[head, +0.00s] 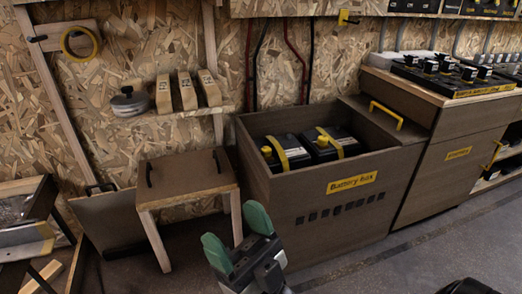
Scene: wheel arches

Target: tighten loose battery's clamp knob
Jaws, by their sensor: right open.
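The open brown battery box (310,218) stands on the floor at the middle, with a yellow "Battery box" label. Inside are a left black battery (292,147) and a right black battery (347,137), each with a yellow strap across its top. A yellow knob (267,152) shows by the left strap and another yellow knob (322,142) by the right strap. I cannot tell which battery is loose. My right gripper (238,235), with green fingertips, is open and empty in front of the box's lower left, apart from the knobs.
A small brown-topped table (187,178) stands left of the box. A wall shelf (160,119) holds wooden blocks and a round pot.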

